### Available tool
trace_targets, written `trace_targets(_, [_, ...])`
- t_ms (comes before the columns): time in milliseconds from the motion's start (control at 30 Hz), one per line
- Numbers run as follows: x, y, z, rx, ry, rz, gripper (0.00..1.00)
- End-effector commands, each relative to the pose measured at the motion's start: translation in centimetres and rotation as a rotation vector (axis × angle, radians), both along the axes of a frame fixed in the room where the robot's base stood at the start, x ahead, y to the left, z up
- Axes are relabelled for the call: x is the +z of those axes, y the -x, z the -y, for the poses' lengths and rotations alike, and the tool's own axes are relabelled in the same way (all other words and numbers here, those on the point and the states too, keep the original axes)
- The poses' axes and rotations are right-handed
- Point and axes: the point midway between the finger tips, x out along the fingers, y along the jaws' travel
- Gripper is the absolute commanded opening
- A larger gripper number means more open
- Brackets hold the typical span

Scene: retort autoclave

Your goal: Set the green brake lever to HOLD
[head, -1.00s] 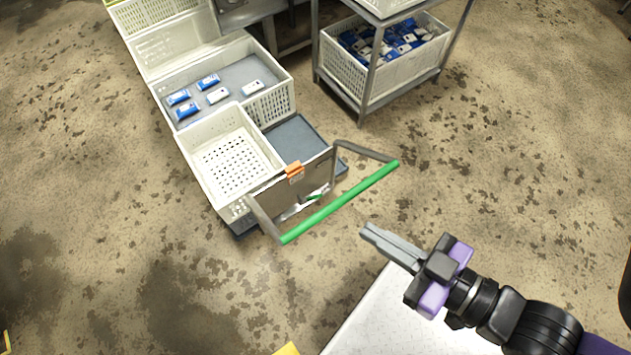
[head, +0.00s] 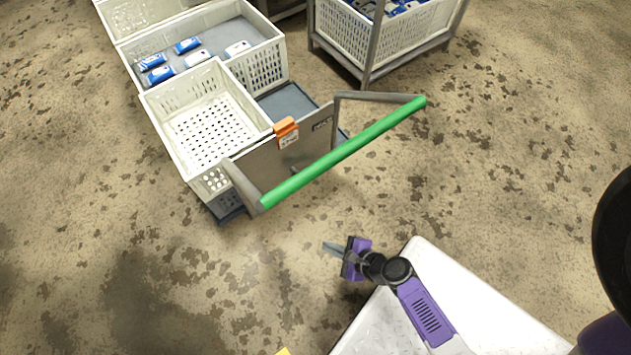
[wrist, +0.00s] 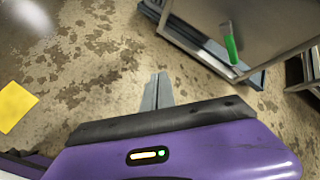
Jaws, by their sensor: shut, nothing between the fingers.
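The green brake lever (wrist: 231,46) shows in the wrist view, on the lower part of the cart's grey end panel (wrist: 245,20). It has a green grip and a pale metal end. In the head view it is hidden, with the cart's green push bar (head: 345,152) crossing in front of that panel. I cannot read any HOLD mark. My gripper (head: 327,246) is shut and empty, low over the floor on the near side of the push bar. In the wrist view its fingertips (wrist: 158,76) are left of and below the lever, apart from it.
The cart carries a white perforated crate (head: 158,105), with another white crate (head: 262,72) holding blue-and-white packs behind it. An orange clip (head: 286,128) sits on the panel's top edge. A grey rack (head: 365,65) stands behind right. Bare floor lies left of my gripper.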

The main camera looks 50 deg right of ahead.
Motion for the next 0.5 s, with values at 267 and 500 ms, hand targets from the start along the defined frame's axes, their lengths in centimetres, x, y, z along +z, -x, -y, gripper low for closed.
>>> trace_targets(267, [-10.2,-8.0,7.4,-0.448,-0.669,0.188,0.0])
trace_targets(500, [-11.5,-10.8,13.7,-0.64,-1.015,0.346,0.0])
